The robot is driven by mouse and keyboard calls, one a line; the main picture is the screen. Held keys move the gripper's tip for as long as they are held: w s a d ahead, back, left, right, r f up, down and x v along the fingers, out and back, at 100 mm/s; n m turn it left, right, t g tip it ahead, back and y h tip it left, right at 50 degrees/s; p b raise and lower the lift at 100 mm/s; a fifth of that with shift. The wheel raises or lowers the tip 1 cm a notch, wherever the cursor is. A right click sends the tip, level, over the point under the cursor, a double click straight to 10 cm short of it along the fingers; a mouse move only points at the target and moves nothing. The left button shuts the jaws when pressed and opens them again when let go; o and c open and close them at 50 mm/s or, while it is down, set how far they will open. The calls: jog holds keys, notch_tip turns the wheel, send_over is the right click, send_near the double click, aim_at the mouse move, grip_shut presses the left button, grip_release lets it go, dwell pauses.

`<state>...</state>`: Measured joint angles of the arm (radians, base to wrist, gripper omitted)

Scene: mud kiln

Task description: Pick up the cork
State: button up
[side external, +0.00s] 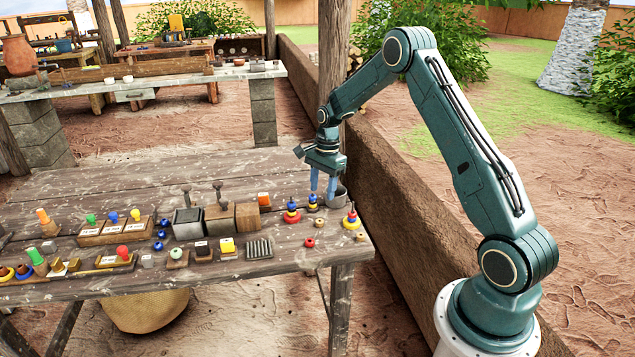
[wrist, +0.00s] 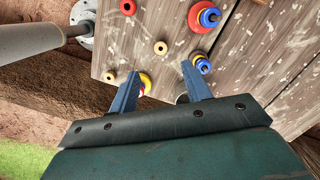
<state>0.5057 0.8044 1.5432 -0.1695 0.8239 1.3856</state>
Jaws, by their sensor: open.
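I cannot pick out the cork with certainty in either view. A tapered orange piece (side external: 42,216) stands on a small block at the left of the wooden table, but I cannot tell whether it is cork. My gripper (side external: 323,190) is open and empty, pointing down over the right end of the table. Its two blue fingers also show apart in the wrist view (wrist: 161,80). It is close to a grey cup (side external: 339,196) and a small ring stack (side external: 312,203). The cup is mostly hidden behind a finger in the wrist view.
The table (side external: 110,190) holds a red-based ring stack (side external: 291,213), a yellow-based stack (side external: 351,219), several loose rings and wooden blocks (side external: 222,221). A wooden post and a low mud wall (side external: 390,190) stand beside its right end. The table's back left is clear.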

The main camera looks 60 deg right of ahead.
send_over(319, 226)
jog(key=d, duration=0.2)
jog(key=shift+w+a+f, duration=0.1)
jog(key=shift+f, duration=1.15)
jog(key=shift+w+a+f, duration=0.1)
jog(key=shift+f, duration=1.15)
jog(key=shift+a+f, duration=0.15)
jog(key=shift+f, duration=2.45)
grip_shut()
